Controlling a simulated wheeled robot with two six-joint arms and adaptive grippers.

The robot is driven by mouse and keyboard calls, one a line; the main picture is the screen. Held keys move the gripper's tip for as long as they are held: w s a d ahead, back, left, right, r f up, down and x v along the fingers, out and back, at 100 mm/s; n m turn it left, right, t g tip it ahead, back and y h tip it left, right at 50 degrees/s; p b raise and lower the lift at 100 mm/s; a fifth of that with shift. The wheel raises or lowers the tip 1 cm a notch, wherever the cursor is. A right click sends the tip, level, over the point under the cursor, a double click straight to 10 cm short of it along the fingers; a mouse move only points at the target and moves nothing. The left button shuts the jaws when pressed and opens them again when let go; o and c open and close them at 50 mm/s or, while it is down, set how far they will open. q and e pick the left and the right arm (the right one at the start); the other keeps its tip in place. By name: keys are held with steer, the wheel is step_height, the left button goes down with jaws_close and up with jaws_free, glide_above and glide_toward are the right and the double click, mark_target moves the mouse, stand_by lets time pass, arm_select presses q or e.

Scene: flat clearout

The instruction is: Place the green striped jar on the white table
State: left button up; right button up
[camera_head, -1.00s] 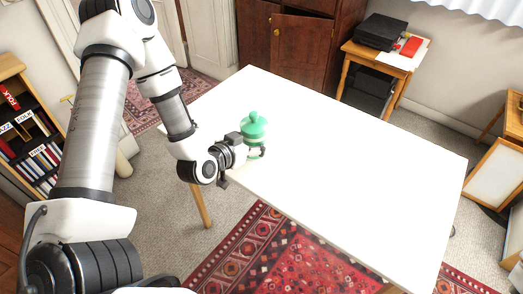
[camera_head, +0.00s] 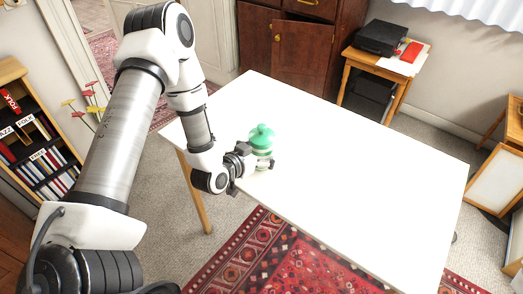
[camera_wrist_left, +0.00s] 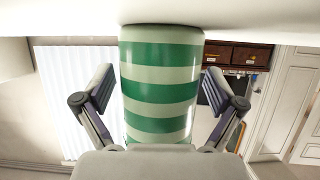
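The green striped jar (camera_head: 262,146) with its green knobbed lid is upright at the white table's (camera_head: 340,170) left part, near the front-left edge. In the left wrist view, which is upside down, the jar (camera_wrist_left: 160,88) shows green and pale bands, and its base meets the white table surface or is very close to it. My left gripper (camera_head: 254,176) is low at the jar's near side. Its fingers (camera_wrist_left: 160,90) are on either side of the jar, with narrow gaps showing, so it looks open. My right gripper is not in view.
The rest of the tabletop is bare. A bookshelf (camera_head: 35,140) stands at the left, a wooden cabinet (camera_head: 300,45) behind the table, and a side table with a black printer (camera_head: 380,37) at the back right. A red rug (camera_head: 290,255) lies in front.

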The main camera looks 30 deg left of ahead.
arm_select(q)
steer(key=shift+r, duration=0.2)
steer(key=p+v, duration=0.2)
steer(key=v, duration=0.7)
steer(key=shift+s+r, duration=0.25)
steer(key=p+v, duration=0.2)
steer(key=p, duration=0.1)
steer(key=shift+w, duration=0.1)
steer(key=shift+s+p, duration=0.2)
steer(key=shift+p, duration=0.25)
steer(key=s+d+f+g, duration=0.4)
steer(key=s+f+g, duration=0.2)
steer(key=s+f, duration=0.2)
steer(key=s+d+f+n+g+y, duration=0.1)
steer(key=s+d+f+g, duration=0.2)
steer(key=s+f+g, duration=0.4)
steer(key=shift+s+d+f+g, duration=0.35)
steer(key=shift+s+f, duration=0.2)
steer(key=shift+s, duration=0.65)
